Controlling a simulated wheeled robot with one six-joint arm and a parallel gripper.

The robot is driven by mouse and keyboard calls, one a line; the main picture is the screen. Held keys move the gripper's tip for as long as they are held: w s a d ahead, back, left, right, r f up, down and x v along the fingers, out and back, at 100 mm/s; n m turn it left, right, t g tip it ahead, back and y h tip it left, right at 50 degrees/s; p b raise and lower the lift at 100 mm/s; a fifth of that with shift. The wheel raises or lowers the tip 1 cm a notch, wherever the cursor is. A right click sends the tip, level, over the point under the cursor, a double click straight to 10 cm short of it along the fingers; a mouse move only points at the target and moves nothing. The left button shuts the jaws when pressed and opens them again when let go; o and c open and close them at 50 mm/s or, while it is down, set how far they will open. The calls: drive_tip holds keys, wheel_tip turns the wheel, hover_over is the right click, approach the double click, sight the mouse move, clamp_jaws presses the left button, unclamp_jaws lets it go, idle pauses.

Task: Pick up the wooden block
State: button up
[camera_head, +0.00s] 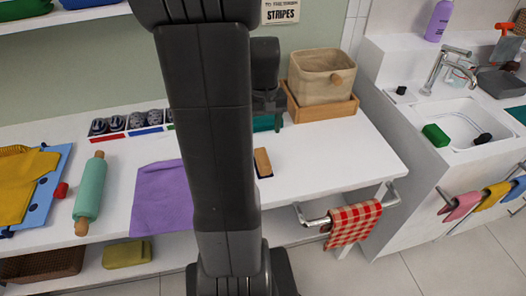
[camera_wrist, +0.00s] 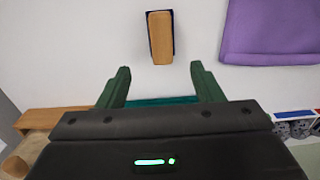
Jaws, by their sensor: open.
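The wooden block (camera_wrist: 160,37) is a tan, upright-looking oblong in the wrist view, with a dark navy part along its edge. It lies on the white tabletop, just beyond my fingertips. In the head view the block (camera_head: 262,162) is on the table, just right of my arm. My gripper (camera_wrist: 160,72) is open and empty, its two dark green fingers spread wider than the block. The block lines up with the gap between them and is apart from both. In the head view my arm hides part of the table.
A purple cloth (camera_head: 160,198) lies left of the block. A teal item (camera_wrist: 160,101) shows behind my fingers. A beige basket in a wooden tray (camera_head: 325,110) stands at the back right. A checkered towel (camera_head: 352,222) hangs on the front rail. The tabletop right of the block is clear.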

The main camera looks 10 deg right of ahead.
sight(263, 157)
wheel_tip(263, 157, down, 8)
drive_tip(key=shift+s+a+f, duration=0.1)
drive_tip(key=shift+s, duration=0.05)
drive_tip(key=shift+w+f, duration=0.2)
drive_tip(key=shift+f, duration=2.2)
drive_tip(key=c, duration=1.2)
drive_tip(key=shift+r, duration=5.05)
drive_tip(key=shift+c, duration=0.2)
